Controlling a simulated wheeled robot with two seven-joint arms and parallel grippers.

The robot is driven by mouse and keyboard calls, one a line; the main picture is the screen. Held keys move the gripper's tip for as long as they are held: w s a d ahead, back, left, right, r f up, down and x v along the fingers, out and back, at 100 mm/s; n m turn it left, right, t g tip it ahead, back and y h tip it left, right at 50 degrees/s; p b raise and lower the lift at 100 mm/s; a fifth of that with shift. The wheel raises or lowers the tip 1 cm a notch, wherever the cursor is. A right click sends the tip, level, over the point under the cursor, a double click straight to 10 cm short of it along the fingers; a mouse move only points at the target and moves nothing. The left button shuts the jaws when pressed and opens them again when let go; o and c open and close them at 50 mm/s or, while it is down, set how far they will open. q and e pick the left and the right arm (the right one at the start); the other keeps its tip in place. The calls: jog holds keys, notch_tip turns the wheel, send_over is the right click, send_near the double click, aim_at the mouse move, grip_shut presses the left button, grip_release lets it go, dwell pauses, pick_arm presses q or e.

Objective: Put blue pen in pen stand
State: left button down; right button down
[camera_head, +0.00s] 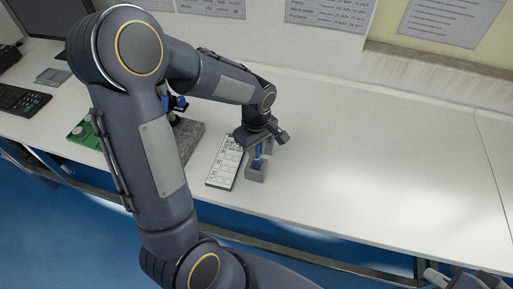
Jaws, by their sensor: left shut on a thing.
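The blue pen (257,157) stands roughly upright under my left gripper (259,150), which is shut on its upper part. The pen stand (257,172) is a small grey block on the white table, directly below the pen. The pen's lower end meets the stand's top in this view; how deep it sits in the opening I cannot tell. The gripper's fingers partly hide the pen. Part of my right arm (462,279) shows at the bottom right edge; its fingertips cannot be made out.
A grey slab (187,136) with a device, a green board (80,133) and a keyboard (20,99) are further left. The white table (390,150) is clear on the right.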

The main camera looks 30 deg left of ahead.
aim_at(257, 158)
pick_arm(q)
jog(key=shift+f+b, duration=2.1)
jog(key=shift+f, duration=0.4)
jog(key=c, duration=1.2)
grip_release()
jog(key=shift+r, duration=0.1)
jog(key=shift+c, duration=0.2)
jog(key=shift+r, duration=0.1)
notch_tip(257, 158, up, 7)
jog(key=shift+r, duration=0.3)
